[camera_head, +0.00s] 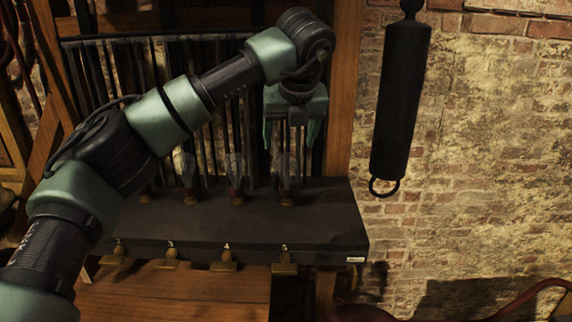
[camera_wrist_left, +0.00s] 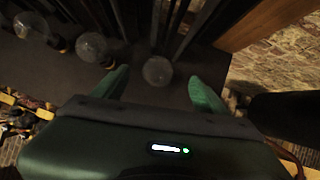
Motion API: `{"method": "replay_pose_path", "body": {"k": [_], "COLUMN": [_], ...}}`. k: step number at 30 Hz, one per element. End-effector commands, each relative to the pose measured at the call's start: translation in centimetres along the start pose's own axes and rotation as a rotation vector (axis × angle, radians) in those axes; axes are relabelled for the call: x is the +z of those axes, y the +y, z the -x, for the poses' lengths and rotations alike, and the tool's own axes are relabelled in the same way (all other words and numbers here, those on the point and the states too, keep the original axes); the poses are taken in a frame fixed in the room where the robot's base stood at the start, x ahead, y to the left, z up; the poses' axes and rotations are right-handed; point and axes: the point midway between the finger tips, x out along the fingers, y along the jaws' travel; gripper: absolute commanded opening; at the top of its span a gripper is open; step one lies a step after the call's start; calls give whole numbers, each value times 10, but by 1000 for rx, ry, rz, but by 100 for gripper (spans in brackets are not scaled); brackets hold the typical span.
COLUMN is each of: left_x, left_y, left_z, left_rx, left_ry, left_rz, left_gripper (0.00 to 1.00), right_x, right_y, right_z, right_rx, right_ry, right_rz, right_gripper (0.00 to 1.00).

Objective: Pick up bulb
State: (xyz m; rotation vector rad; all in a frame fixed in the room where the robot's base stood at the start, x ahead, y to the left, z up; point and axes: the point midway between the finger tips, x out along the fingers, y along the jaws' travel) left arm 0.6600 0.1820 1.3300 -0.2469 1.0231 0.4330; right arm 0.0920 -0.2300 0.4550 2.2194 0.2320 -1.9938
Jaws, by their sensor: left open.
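Several clear glass bulbs stand upright in a row on a dark shelf (camera_head: 330,222). The rightmost bulb (camera_head: 286,168) is directly below my left gripper (camera_head: 290,142). My left gripper points down, open and empty, with its green fingers apart above the bulb. In the left wrist view, this bulb (camera_wrist_left: 158,70) shows in the gap between the two fingertips (camera_wrist_left: 158,80). Other bulbs stand to its left, a middle one (camera_head: 235,170) and another (camera_head: 186,168). A further one at the far left is mostly hidden by my arm. My right gripper is out of view.
Dark vertical rods (camera_head: 232,65) rise close behind the bulbs. Brass fittings (camera_head: 284,264) with numbers line the shelf's front edge. A wooden post (camera_head: 343,100) stands at the right, and a black cylinder (camera_head: 400,100) hangs on the brick wall. The shelf's right end is clear.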

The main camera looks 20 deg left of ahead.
Motion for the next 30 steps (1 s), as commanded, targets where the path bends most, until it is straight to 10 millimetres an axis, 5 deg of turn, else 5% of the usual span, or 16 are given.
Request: {"method": "replay_pose_path", "body": {"k": [3, 6, 12, 19, 27, 30], "left_x": [2, 1, -1, -1, -1, -1], "left_y": [1, 0, 0, -1, -1, -1], "left_z": [-13, -28, -51, -54, -53, -53], "left_rx": [4, 3, 0, -1, 0, 0], "left_ry": [3, 5, 2, 1, 1, 1], "left_rz": [1, -1, 0, 0, 0, 0], "left_gripper": [72, 72, 72, 72, 0, 0], "right_x": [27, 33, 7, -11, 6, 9], "right_y": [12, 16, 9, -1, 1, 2], "right_z": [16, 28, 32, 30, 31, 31], "right_rx": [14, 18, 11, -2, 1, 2], "right_ry": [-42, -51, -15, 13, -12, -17], "right_rz": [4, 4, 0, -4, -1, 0], "right_gripper": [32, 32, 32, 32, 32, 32]}}
